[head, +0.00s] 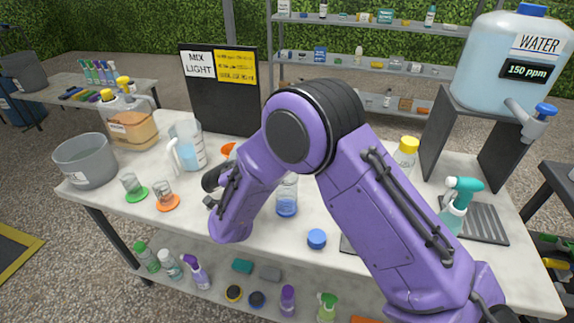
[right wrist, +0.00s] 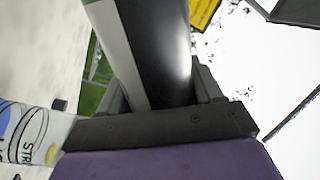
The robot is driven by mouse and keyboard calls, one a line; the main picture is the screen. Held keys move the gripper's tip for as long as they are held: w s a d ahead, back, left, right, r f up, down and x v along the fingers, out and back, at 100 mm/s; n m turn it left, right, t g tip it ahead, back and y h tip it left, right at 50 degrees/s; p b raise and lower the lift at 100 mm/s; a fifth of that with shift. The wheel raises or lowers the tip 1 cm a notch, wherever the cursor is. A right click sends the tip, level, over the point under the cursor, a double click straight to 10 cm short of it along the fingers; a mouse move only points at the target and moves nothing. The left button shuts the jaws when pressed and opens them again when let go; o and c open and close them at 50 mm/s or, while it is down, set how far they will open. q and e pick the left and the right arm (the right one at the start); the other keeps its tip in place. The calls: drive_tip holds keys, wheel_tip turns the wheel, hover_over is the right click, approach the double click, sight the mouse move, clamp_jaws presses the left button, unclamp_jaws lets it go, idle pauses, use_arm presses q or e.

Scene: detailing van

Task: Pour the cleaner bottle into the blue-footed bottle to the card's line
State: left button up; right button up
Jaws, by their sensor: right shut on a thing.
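The blue-footed bottle (head: 287,198) stands upright on the table behind my right arm, which covers part of it; blue shows at its base. A handled jug of amber liquid (head: 133,130), possibly the cleaner, stands back left. A yellow-and-white card (head: 219,66) reading "MIX LIGHT" is on a dark board; its smaller lines are unreadable. My right gripper (head: 211,190) is left of the blue-footed bottle, partly hidden. In the right wrist view, the gripper (right wrist: 160,96) is shut on a smooth dark thing with a pale stripe (right wrist: 155,40); I cannot tell which. My left gripper is out of view.
A blue cap (head: 316,239) lies in front. A teal spray bottle (head: 456,207) and water tank (head: 507,65) are right.

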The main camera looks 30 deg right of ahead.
drive_tip(key=shift+w, duration=0.1)
drive_tip(key=shift+w+a+r+m+h+b, duration=0.1)
drive_tip(key=shift+a+r+m+h+b, duration=0.1)
drive_tip(key=shift+r+m, duration=0.3)
drive_tip(key=shift+w+a+r+m+h+b, duration=0.15)
drive_tip(key=shift+r+m, duration=0.1)
drive_tip(key=shift+m, duration=0.35)
idle(1.5)
drive_tip(key=shift+w+a+m+b, duration=0.1)
drive_tip(key=shift+m+b, duration=0.65)
drive_tip(key=shift+m, duration=0.15)
idle(1.6)
